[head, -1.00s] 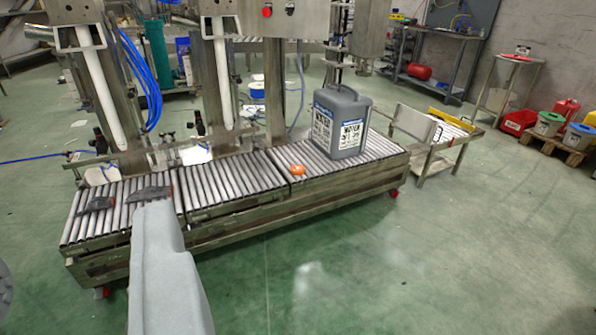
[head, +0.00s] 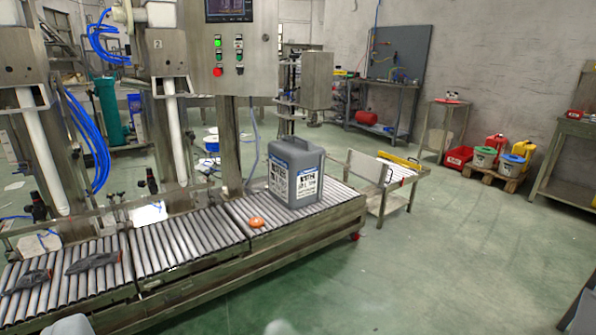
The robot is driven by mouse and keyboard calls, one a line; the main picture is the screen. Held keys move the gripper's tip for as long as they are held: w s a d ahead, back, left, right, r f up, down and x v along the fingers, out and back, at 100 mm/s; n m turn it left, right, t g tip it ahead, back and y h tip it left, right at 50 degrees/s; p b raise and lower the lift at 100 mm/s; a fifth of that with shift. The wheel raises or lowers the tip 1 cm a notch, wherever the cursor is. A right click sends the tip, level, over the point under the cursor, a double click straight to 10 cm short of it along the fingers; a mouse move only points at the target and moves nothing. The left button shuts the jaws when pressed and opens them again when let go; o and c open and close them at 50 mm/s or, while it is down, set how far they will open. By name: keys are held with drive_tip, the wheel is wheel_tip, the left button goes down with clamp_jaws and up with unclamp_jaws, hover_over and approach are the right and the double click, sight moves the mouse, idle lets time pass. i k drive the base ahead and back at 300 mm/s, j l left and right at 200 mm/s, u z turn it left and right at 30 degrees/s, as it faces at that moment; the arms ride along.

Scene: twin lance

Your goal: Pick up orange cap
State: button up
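The orange cap (head: 257,222) lies on the roller conveyor (head: 185,237), near its front edge. It is just left of a grey canister (head: 294,172) with a white and blue label, with a small gap between them. The canister stands upright near the conveyor's right end. My gripper is not in view, so I cannot see whether it is open or shut.
Two dark glove-like items (head: 92,262) lie on the conveyor's left rollers. Filling columns and a control panel (head: 235,55) stand behind it. A low metal stand (head: 385,190) is beyond its right end. Green floor (head: 450,270) is open at the right.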

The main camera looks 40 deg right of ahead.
sight(255, 222)
drive_tip(key=i+l, duration=0.2)
drive_tip(key=i, duration=0.5)
drive_tip(key=i+l, duration=0.25)
drive_tip(key=i, duration=0.45)
drive_tip(key=i+l+z, duration=0.1)
drive_tip(key=i, duration=0.65)
drive_tip(key=i+l, duration=0.25)
drive_tip(key=i, duration=0.45)
